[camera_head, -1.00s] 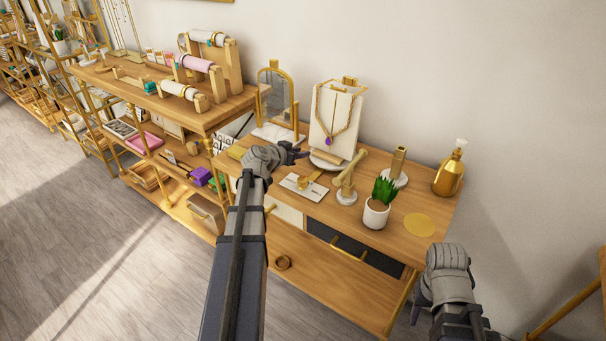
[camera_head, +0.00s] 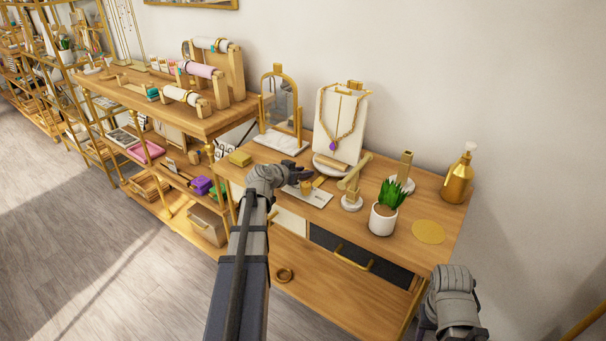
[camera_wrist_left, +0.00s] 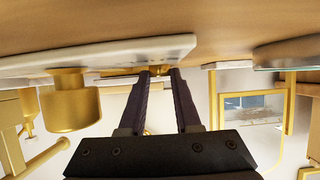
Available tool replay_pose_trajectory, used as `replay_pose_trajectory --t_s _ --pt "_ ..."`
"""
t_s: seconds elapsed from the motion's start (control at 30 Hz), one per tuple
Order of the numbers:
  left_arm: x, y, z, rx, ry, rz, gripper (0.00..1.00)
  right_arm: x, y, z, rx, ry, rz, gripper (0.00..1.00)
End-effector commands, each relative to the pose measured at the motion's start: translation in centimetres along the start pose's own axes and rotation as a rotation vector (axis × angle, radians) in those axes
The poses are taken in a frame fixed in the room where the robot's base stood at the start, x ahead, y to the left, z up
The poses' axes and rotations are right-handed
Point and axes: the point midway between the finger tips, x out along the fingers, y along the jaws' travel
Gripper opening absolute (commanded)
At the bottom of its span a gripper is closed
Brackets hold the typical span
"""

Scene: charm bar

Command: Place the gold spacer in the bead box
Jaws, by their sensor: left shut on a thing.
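My left gripper (camera_head: 298,174) reaches over the table, close to a white card (camera_head: 318,198) with a small gold piece (camera_head: 306,187) on it. In the left wrist view its two dark fingers (camera_wrist_left: 160,78) are nearly parallel, and a small gold thing, apparently the gold spacer (camera_wrist_left: 158,69), shows at their tips. The fingers hide most of it. A larger gold spool-shaped piece (camera_wrist_left: 70,98) is left of the fingers there. My right gripper's fingers are not clearly visible.
A mirror (camera_head: 280,103), a necklace bust (camera_head: 343,115), a gold stand (camera_head: 354,178), a potted plant (camera_head: 384,217) and a gold pump bottle (camera_head: 458,177) stand on the table. A gold disc (camera_head: 428,232) lies at its right. Bracelet shelves (camera_head: 205,120) adjoin on the left.

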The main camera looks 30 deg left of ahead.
Motion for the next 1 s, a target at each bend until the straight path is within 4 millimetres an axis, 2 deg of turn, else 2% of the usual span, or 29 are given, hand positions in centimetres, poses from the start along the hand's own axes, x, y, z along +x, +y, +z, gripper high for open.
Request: replay_pose_trajectory --t_s 0.1,0.13,0.4,0.73,1.0 --pt "0.2 0.0 0.4 0.000 0.000 0.000 0.00 0.4 0.0 0.0 0.000 0.000 0.000 0.50" --pt "0.2 0.0 0.4 0.000 0.000 0.000 0.33 0.4 0.0 0.0 0.000 0.000 0.000 0.50" --pt "0.1 0.0 0.2 0.000 0.000 0.000 0.62 0.3 0.0 0.0 0.000 0.000 0.000 0.50" --pt "-0.2 0.0 -0.3 0.000 0.000 0.000 0.62 -0.3 0.0 0.0 0.000 0.000 0.000 0.50" --pt "-5.7 0.1 -0.3 -0.002 0.000 -0.003 0.62 -2.8 0.3 0.2 0.000 0.000 0.000 0.50"
